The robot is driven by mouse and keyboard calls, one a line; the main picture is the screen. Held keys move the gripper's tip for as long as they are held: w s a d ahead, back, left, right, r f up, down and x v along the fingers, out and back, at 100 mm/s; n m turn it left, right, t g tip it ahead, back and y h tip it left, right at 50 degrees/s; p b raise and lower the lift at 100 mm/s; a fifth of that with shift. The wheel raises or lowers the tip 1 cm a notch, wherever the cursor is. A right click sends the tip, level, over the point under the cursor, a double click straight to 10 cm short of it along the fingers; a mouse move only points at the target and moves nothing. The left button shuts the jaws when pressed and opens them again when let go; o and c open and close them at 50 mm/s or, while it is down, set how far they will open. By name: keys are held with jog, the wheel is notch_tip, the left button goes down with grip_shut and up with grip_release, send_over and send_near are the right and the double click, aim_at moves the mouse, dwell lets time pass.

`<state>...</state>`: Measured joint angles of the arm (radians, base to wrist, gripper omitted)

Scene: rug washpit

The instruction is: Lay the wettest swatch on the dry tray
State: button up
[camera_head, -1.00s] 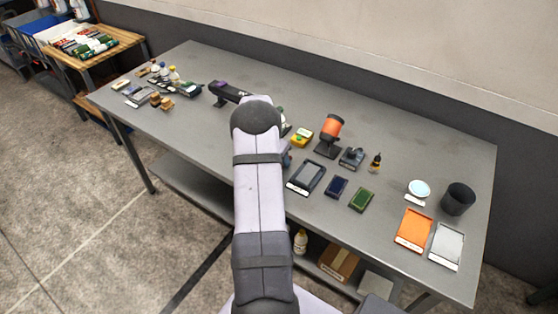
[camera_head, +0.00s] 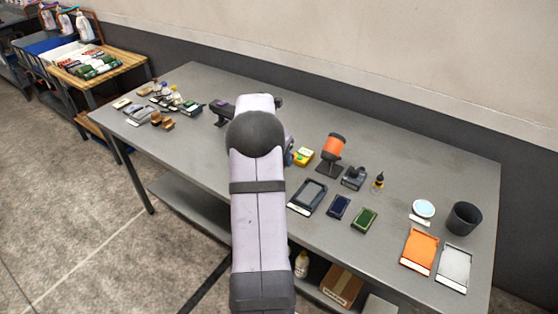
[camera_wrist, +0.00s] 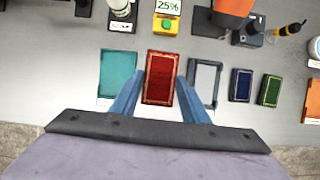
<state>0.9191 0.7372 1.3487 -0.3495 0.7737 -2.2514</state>
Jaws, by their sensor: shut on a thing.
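In the wrist view my gripper (camera_wrist: 161,92) is shut on a red swatch (camera_wrist: 160,77) with a pale patterned border. The swatch looks larger than the others, so it seems held above the table. A blue swatch (camera_wrist: 241,84) and a green swatch (camera_wrist: 269,90) lie to the right; they also show in the head view (camera_head: 338,206) (camera_head: 364,219). A teal tray (camera_wrist: 117,73) is left of the red swatch, and a dark-framed tray (camera_head: 308,197) is right of it. An orange tray (camera_head: 419,249) and a pale grey tray (camera_head: 454,267) lie far right. Tray labels are unreadable. My arm hides the gripper in the head view.
A yellow meter (camera_wrist: 167,22) with a green button reads 25%. Behind the swatches stand an orange device (camera_head: 333,148), a small dark device (camera_head: 354,177) and a dropper bottle (camera_head: 378,181). A black cup (camera_head: 463,218) and white dish (camera_head: 423,208) are at right.

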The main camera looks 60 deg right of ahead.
jog(key=shift+s+d+f+b, duration=0.3)
jog(key=shift+s+b, duration=0.15)
jog(key=shift+b, duration=0.8)
jog(key=shift+s+d+f+b, duration=0.3)
jog(key=shift+s+b, duration=0.15)
jog(key=shift+b, duration=0.8)
jog(key=s+a+b, duration=0.1)
jog(key=s+b, duration=0.8)
jog(key=b, duration=1.1)
jog(key=shift+s, duration=0.35)
jog(key=shift+a+f, duration=0.1)
jog(key=shift+f, duration=0.05)
notch_tip(320, 180, down, 4)
jog(key=b, duration=0.5)
jog(key=shift+f, duration=0.1)
jog(key=shift+f+b, duration=0.45)
jog(key=shift+f, duration=0.15)
jog(key=shift+p, duration=0.7)
jog(key=shift+f, duration=0.45)
